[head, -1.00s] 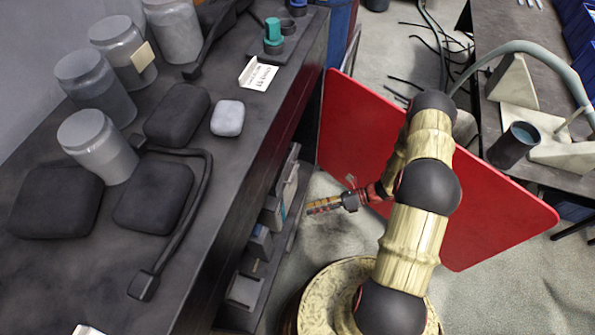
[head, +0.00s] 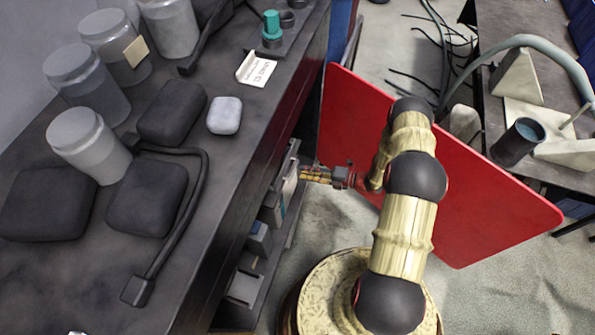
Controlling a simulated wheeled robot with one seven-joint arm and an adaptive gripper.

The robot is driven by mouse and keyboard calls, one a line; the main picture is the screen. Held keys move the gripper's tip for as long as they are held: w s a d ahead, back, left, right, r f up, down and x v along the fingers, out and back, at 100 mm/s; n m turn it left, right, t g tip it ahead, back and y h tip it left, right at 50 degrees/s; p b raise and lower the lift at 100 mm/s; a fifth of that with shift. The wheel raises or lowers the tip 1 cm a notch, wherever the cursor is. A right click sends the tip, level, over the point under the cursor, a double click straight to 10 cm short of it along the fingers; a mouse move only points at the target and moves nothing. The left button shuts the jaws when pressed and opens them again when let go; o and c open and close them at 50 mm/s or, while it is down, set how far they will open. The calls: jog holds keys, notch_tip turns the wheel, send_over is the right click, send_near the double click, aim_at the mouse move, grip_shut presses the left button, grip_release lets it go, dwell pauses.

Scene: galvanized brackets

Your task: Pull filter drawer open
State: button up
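The dark workbench (head: 225,190) fills the left side. I cannot pick out a filter drawer or its handle for sure; the bench's front face is seen steeply from above and is mostly in shadow. My gripper (head: 306,174) points left, its tips close to the bench's front side near the pale items on the lower shelf. I cannot tell whether the tips touch anything. Its fingers look close together, but the small, steep view hides any gap between them.
Boxes and pale items (head: 262,238) stand on the shelf below the bench top. A large red panel (head: 470,195) stands behind my arm. Jars (head: 88,145) and dark pads (head: 145,197) cover the bench top. A second table (head: 540,170) is at right. Floor shows between.

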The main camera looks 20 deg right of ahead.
jog(key=shift+b+x, duration=0.35)
jog(key=shift+x, duration=1.75)
grip_shut()
